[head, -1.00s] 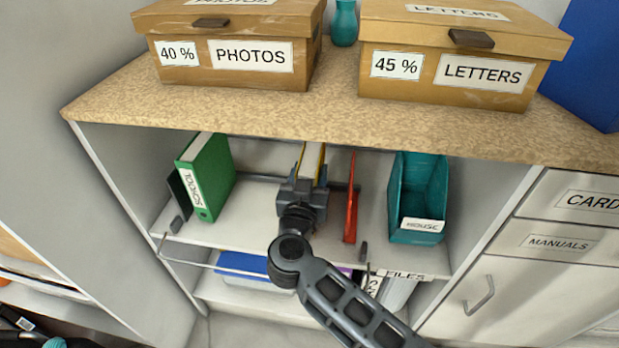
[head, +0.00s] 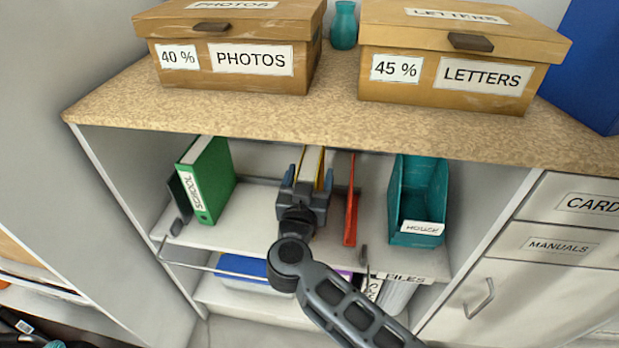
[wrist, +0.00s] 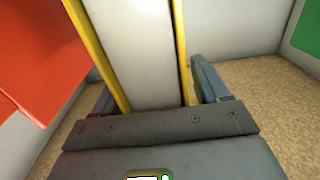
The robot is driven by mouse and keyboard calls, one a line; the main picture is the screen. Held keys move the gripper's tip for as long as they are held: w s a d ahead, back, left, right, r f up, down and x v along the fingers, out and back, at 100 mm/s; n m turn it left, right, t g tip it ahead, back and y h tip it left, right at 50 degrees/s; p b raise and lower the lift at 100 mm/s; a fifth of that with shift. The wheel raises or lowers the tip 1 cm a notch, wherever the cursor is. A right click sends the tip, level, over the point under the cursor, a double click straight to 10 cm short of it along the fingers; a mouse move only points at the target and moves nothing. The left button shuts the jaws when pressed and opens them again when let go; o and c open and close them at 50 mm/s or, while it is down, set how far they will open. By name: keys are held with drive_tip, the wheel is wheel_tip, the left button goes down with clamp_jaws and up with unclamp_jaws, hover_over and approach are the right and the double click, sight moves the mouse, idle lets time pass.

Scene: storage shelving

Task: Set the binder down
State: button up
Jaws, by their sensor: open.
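The yellow binder (head: 312,162) stands upright on the shelf between a green binder and a red one. In the wrist view its pale middle (wrist: 137,50) shows between two yellow covers. My gripper (head: 308,181) is open, with one finger on each side of the binder. In the wrist view a gap shows between the right finger (wrist: 206,82) and the near cover; I cannot tell whether the left finger touches. The binder's lower end is hidden behind my gripper.
The green binder (head: 207,178) leans at the left; the red binder (head: 351,200) stands just right of my gripper. A teal file holder (head: 418,205) is farther right. The worktop (head: 337,110) overhangs the shelf, with cardboard boxes (head: 235,60) on it.

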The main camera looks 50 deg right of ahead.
drive_tip(key=p+v, duration=0.1)
drive_tip(key=v, duration=1.1)
drive_tip(key=shift+p, duration=0.4)
drive_tip(key=shift+f, duration=0.1)
drive_tip(key=s+a+r+n+t+y, duration=0.1)
drive_tip(key=s+a+r+n+y, duration=0.1)
drive_tip(key=s+y, duration=0.3)
drive_tip(key=s+a+r+n+t+y, duration=0.2)
drive_tip(key=s+n+y, duration=0.3)
drive_tip(key=s, duration=0.9)
drive_tip(key=s+a+r+n+t+y, duration=0.2)
drive_tip(key=s+r+n+y, duration=0.2)
drive_tip(key=s, duration=0.5)
drive_tip(key=shift+s+y, duration=0.15)
drive_tip(key=shift+y, duration=0.35)
